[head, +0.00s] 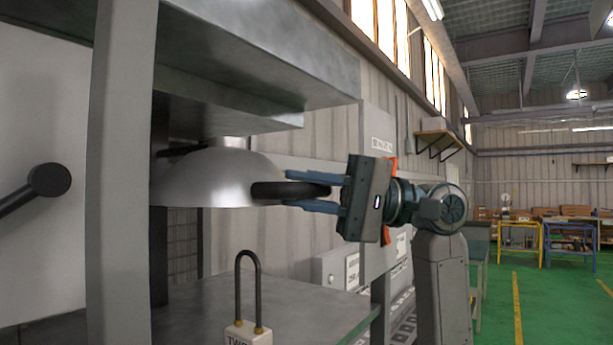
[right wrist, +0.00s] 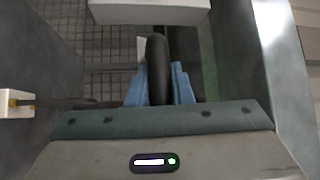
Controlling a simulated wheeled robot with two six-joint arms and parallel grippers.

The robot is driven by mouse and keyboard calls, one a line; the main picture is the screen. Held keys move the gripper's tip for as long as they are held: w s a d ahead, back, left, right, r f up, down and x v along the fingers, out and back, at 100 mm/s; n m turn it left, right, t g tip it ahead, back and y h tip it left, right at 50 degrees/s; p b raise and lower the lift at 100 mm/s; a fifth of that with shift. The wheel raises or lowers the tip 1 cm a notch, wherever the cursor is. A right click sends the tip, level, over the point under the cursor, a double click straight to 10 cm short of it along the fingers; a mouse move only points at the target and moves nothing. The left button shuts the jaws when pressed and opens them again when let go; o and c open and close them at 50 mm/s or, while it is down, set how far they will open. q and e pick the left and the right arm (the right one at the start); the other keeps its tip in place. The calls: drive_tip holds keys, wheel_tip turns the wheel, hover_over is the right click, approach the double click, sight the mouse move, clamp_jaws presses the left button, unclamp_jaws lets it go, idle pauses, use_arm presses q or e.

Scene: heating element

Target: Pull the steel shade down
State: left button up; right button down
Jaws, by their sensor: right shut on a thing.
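The steel shade (head: 215,177) is a grey metal dome under the machine's upper block in the head view. A black handle (head: 285,190) sticks out from its right side. My right gripper (head: 315,192) reaches in from the right with its blue fingers around the handle, shut on it. In the right wrist view, the black handle (right wrist: 157,70) stands between the blue fingers of the right gripper (right wrist: 160,88). The dome hangs above the grey worktop (head: 300,300), with a clear gap beneath it. My left gripper is not in view.
A padlock (head: 248,330) with a tall dark shackle stands at the front of the worktop. A grey post (head: 120,170) rises at the left, beside a panel with a black knob (head: 48,180). The heavy upper block (head: 270,60) overhangs the dome. Green floor lies open at the right.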

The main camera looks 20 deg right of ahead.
drive_tip(key=shift+f, duration=0.95)
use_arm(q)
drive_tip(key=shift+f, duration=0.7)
use_arm(e)
drive_tip(key=shift+f, duration=0.1)
drive_tip(key=c, duration=1.3)
unclamp_jaws()
use_arm(q)
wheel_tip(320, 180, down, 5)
drive_tip(key=b, duration=0.5)
drive_tip(key=shift+b, duration=0.3)
use_arm(e)
drive_tip(key=s+d+f, duration=0.1)
drive_tip(key=d, duration=0.9)
drive_tip(key=shift+d+f, duration=0.25)
drive_tip(key=shift+d, duration=0.05)
drive_tip(key=shift+s, duration=0.1)
